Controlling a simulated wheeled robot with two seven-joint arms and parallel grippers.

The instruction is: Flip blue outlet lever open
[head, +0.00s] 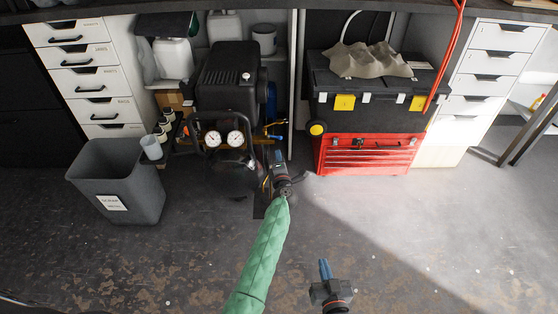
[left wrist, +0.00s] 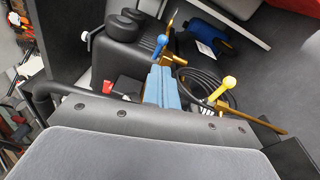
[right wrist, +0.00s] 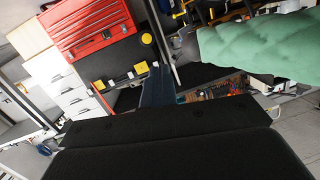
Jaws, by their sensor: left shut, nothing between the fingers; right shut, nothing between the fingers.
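The blue outlet lever (left wrist: 161,41) has a round blue knob on a short stem and stands by a brass pipe in the left wrist view. A yellow-knobbed lever (left wrist: 228,82) sits to its right on another brass fitting. My left gripper (left wrist: 162,72) is shut and empty, its blue fingertips just below the blue lever; I cannot tell whether they touch. In the head view my left gripper (head: 279,158) is low at the right front of the black compressor (head: 228,80). My right gripper (head: 324,265) is shut and empty over open floor; it also shows in the right wrist view (right wrist: 157,72).
A coiled black hose (left wrist: 205,85) lies behind the yellow lever. A red toolbox (head: 367,154) stands right of the compressor, a grey bin (head: 117,185) to its left. Two gauges (head: 223,139) face forward on the compressor. The front floor is clear.

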